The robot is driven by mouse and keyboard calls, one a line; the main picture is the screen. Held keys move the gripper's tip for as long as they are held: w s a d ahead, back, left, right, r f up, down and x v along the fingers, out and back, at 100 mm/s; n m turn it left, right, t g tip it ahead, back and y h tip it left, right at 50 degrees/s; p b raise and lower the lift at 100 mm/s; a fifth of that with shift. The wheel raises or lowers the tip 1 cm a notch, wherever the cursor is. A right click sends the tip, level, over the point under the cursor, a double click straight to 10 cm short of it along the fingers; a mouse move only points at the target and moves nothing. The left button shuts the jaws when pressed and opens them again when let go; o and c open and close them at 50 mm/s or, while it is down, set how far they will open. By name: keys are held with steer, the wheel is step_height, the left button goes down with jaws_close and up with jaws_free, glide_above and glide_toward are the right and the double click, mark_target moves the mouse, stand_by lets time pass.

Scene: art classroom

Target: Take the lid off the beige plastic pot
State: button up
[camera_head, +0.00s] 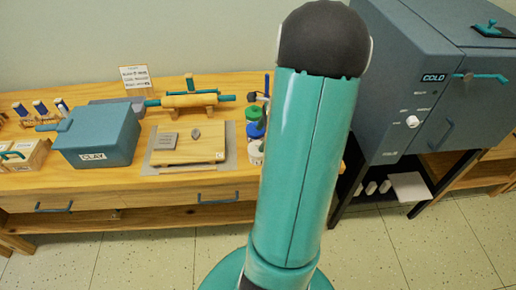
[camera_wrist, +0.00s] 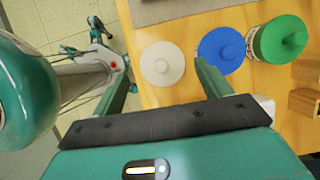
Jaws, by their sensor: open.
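In the wrist view the beige pot (camera_wrist: 162,64) is seen from above, its round lid on with a small knob in the middle. My gripper (camera_wrist: 167,76) is open, its two fingers spread with the beige lid between and beyond the tips. Nothing is held, and I cannot tell the height gap to the lid. The right finger is close to the blue-lidded pot (camera_wrist: 231,39). In the head view the beige pot (camera_head: 256,152) stands at the table's right end, partly hidden by my arm; my gripper is hidden there.
The green-lidded pot (camera_wrist: 279,42) stands beyond the blue one in a row. On the wooden table (camera_head: 185,179) are a clay box (camera_head: 98,137), a board (camera_head: 185,150) and a rolling pin (camera_head: 190,100). A grey kiln-like machine (camera_head: 400,80) stands to the right.

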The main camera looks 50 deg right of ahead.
mark_target(258, 143)
steer(key=x, duration=0.4)
steer(key=shift+f, duration=0.4)
steer(key=shift+c, duration=0.5)
steer(key=c, duration=0.6)
steer(key=shift+c, duration=0.2)
steer(key=shift+r, duration=0.15)
